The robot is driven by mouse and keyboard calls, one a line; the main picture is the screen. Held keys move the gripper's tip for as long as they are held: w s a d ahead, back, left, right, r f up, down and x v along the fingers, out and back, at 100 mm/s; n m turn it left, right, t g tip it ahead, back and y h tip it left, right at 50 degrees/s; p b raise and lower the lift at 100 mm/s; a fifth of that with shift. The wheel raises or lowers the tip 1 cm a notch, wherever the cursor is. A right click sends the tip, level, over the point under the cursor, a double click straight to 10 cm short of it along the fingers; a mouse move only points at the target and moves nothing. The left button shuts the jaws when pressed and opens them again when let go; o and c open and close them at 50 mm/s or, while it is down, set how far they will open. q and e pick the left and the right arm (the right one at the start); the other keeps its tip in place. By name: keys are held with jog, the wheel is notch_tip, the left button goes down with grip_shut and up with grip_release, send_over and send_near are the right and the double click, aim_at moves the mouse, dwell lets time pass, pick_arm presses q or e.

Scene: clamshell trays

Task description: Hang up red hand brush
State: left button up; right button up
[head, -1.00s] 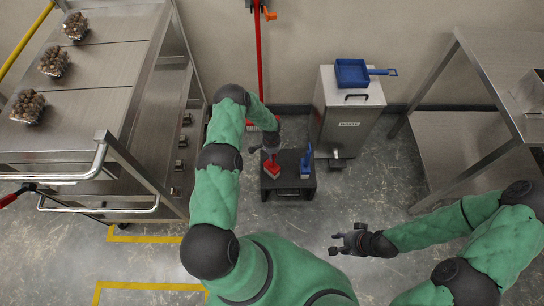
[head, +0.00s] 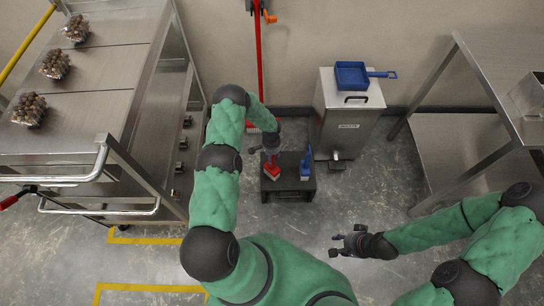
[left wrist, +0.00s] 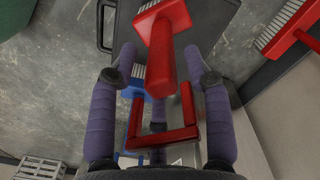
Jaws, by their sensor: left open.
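The red hand brush (head: 271,172) stands on a low black stand (head: 290,195), its head toward me. In the left wrist view the red brush (left wrist: 160,50) shows between the two purple fingers. My left gripper (head: 265,150) is open, with its fingers on either side of the brush's upper part; I cannot tell whether they touch it. A red U-shaped part (left wrist: 162,138) shows lower between the fingers; I cannot tell what it joins. My right gripper (head: 336,244) is empty, its fingers apart, above the floor at the right.
A blue hand brush (head: 307,166) stands close to the right of the red one. A steel waste bin (head: 347,115) carries a blue dustpan (head: 352,76). A red broom (head: 259,65) is at the wall behind. Steel racks stand left (head: 110,100) and right (head: 475,135).

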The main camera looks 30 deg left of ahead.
pick_arm(q)
notch_tip(320, 180, up, 11)
jog(key=p, duration=0.4)
jog(key=s+d+r+n+h, duration=0.1)
jog(key=s+d+h, duration=0.1)
jog(key=s+d, duration=0.45)
jog(key=s+d+r+n+h, duration=0.1)
jog(key=s+d, duration=0.3)
jog(key=d, duration=0.6)
jog(key=s+d+r+n, duration=0.1)
jog(key=s+d+r, duration=0.1)
jog(key=s, duration=0.5)
jog(key=s+d+r+n, duration=0.2)
jog(key=s+d+r, duration=0.1)
jog(key=s, duration=0.4)
jog(key=shift+d+r+h, duration=0.15)
jog(key=shift+d+h, duration=0.25)
jog(key=shift+d, duration=0.35)
